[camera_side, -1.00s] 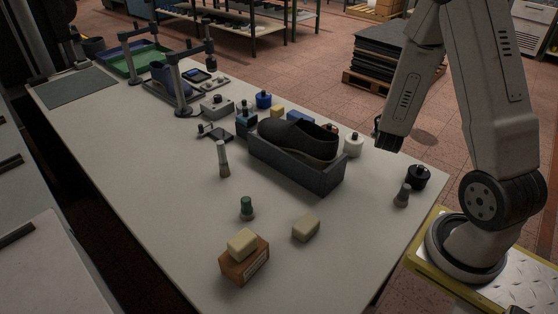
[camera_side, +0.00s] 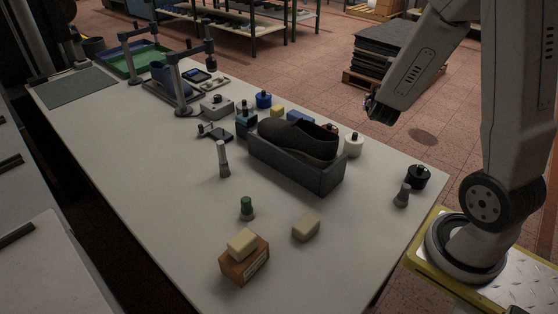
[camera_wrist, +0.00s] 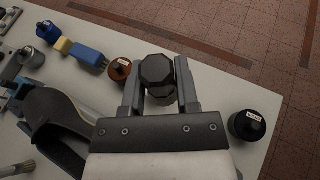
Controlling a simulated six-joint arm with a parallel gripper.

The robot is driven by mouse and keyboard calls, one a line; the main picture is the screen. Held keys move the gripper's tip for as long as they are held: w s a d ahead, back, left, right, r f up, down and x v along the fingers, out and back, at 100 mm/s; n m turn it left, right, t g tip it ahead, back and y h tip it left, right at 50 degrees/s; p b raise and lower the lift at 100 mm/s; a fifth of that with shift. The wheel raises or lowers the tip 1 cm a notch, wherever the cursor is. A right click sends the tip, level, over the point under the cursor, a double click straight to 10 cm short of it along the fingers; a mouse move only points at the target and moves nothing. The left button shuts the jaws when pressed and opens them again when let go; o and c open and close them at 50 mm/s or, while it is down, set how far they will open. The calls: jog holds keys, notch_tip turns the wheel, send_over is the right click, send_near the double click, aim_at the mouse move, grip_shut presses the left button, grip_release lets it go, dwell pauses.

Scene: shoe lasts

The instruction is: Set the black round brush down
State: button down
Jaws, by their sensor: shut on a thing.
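In the wrist view my gripper (camera_wrist: 160,65) is shut on a dark, faceted, knob-like thing, which I take to be the black round brush (camera_wrist: 158,75). Its lower part is mostly hidden, so I cannot see its bristles. The brush is too small and dark to make out there.
A dark shoe (camera_side: 298,139) sits in a grey tray (camera_side: 318,183). The table (camera_side: 150,200) is clear at left.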

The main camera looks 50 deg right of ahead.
jog(key=w+a+n+t+y, duration=0.1)
jog(key=w+a, duration=0.1)
jog(key=a, duration=0.1)
jog(key=w+a+n+t, duration=0.1)
jog(key=w+a, duration=0.2)
jog(key=w+a+n+t+y, duration=0.1)
jog(key=w+a, duration=0.1)
jog(key=a, duration=0.2)
jog(key=shift+w+a+n+y, duration=0.1)
jog(key=shift+w+n+y, duration=0.2)
jog(key=shift+w, duration=0.05)
jog(key=w+a+n+t+y, duration=0.2)
jog(key=a+n+y, duration=0.25)
jog(key=a, duration=1.05)
jog(key=w+a+n+t+y, duration=0.2)
jog(key=a+n+y, duration=0.25)
jog(key=a, duration=1.15)
jog(key=shift+w+f, duration=0.1)
jog(key=shift+f, duration=2.4)
jog(key=shift+w, duration=0.1)
